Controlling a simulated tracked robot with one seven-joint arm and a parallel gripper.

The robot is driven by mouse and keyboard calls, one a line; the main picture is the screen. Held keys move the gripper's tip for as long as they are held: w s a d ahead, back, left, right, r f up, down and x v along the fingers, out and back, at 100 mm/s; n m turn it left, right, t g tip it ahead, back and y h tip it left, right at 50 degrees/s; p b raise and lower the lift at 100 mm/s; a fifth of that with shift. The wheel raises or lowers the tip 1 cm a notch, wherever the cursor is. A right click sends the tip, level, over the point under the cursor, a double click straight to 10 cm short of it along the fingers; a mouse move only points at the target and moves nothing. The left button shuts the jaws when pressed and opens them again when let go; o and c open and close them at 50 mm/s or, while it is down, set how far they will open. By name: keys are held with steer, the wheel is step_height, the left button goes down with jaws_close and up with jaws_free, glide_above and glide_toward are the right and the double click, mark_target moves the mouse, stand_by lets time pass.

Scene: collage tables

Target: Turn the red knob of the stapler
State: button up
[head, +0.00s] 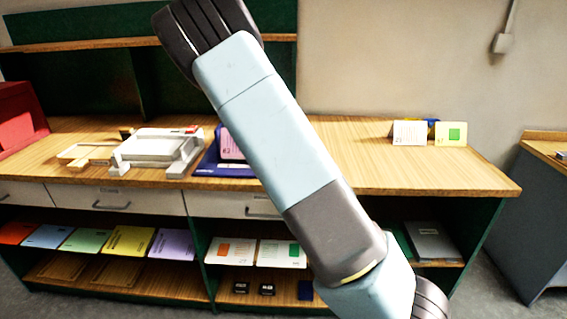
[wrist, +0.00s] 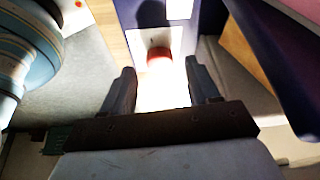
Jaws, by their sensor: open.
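In the wrist view a small round red knob (wrist: 158,55) shows at the upper middle, against a bright white surface. My gripper (wrist: 160,82) is open, with its two dark fingers apart. The knob appears in the gap between the fingers, a little beyond the tips; I see no contact. The rest of the stapler's body cannot be made out clearly here. In the head view my arm crosses the middle, and my gripper does not show. I cannot tell the stapler for certain in that view.
A wooden-topped counter (head: 360,165) runs across the head view. On it stand a white machine (head: 155,148), a blue tray (head: 210,166) and upright cards (head: 409,133). A red box (head: 18,115) is at the far left. Coloured folders lie on the shelf below. The counter's right part is mostly clear.

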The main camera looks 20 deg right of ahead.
steer(key=v, duration=1.1)
steer(key=shift+a+r, duration=0.1)
